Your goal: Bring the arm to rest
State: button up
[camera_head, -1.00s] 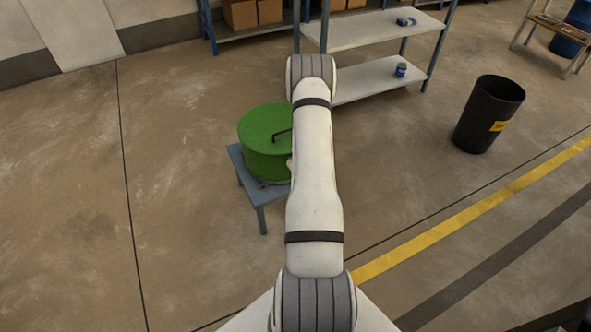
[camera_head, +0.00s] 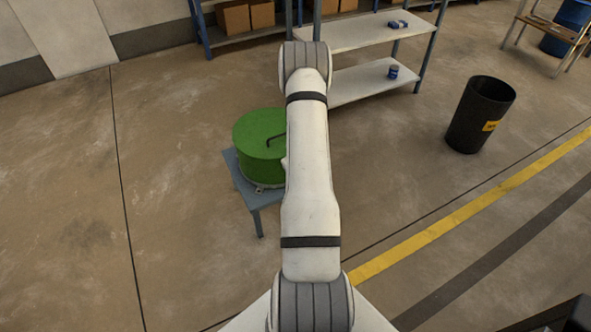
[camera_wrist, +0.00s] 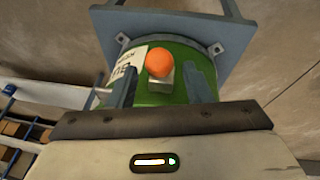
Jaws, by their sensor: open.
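The green round washer (camera_head: 258,142) with a dark bent handle on its lid stands on a small blue-grey table (camera_head: 233,170), partly hidden behind my arm. In the wrist view the washer (camera_wrist: 181,89) appears upside down, with a white label and an orange ball knob (camera_wrist: 159,61) on a grey block. My gripper (camera_wrist: 162,80) is open there, and the knob appears between its two fingers in the picture. I cannot tell how far the fingers are from the knob. The gripper is hidden behind my arm in the head view.
A black bin (camera_head: 480,115) stands on the right. A grey shelf (camera_head: 365,30) with small blue items is at the back. A wooden stand (camera_head: 548,30) and a blue barrel are at the far right. The floor on the left is clear.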

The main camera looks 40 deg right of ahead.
jog(key=shift+v, duration=1.2)
